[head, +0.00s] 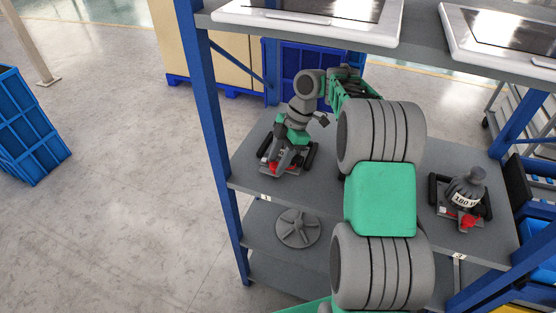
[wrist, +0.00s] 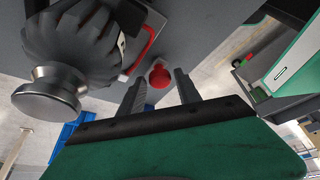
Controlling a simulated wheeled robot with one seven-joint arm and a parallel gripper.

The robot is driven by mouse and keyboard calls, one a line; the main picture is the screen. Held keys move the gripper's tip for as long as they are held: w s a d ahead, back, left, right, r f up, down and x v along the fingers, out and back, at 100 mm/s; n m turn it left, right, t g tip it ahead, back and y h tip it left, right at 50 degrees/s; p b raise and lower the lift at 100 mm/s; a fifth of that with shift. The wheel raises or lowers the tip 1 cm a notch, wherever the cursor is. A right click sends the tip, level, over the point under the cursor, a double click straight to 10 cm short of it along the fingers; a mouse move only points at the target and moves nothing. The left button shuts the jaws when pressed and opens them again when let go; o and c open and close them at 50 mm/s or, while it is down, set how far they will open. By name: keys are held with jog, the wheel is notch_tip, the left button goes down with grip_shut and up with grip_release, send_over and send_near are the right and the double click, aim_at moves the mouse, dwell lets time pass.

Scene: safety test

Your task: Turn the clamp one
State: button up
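The left clamp (head: 312,158), above the shelf label "1", is a dark frame with red parts. My arm and gripper (head: 279,155) cover much of it in the head view. In the wrist view, a red knob (wrist: 160,76) shows between the tips of my gripper (wrist: 159,86). The two grey fingers stand apart, with a visible gap on each side of the knob.
Both devices stand on a grey shelf (head: 325,195) with blue posts (head: 216,130). An upper shelf (head: 420,38) carries white-framed panels above my arm. A round grey disc (head: 298,228) lies on a lower shelf. Blue crates (head: 28,125) stand on the floor at left.

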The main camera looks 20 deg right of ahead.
jog(key=shift+o, duration=0.9)
jog(key=p+v, duration=0.3)
jog(key=v, duration=0.4)
jog(key=shift+d+r+p, duration=0.2)
jog(key=shift+r+p, duration=0.15)
jog(key=shift+p, duration=0.05)
